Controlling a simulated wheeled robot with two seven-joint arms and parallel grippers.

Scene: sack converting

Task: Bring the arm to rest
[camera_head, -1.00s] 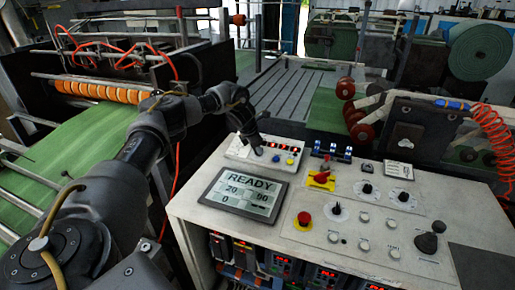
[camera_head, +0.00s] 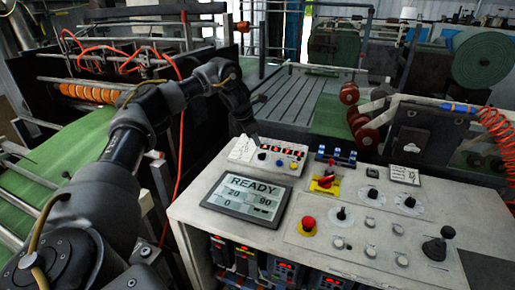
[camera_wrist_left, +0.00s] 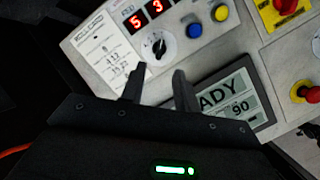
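My left arm reaches in from the left in the head view. Its left gripper (camera_head: 250,135) points down over the rear left of the control console, by the small white control box (camera_head: 289,165). In the left wrist view, the two dark fingertips of the left gripper (camera_wrist_left: 158,80) stand apart with nothing between them. A black dial knob (camera_wrist_left: 155,47) lies just beyond the fingertips, and a gap to it seems to show. My right gripper is out of view.
The console (camera_head: 190,208) carries a READY screen (camera_head: 246,197), a red mushroom button (camera_head: 308,223), a red-handled switch (camera_head: 326,181) and a joystick (camera_head: 440,241). A machine with an orange roller (camera_head: 88,94) and green web (camera_head: 60,165) stands left.

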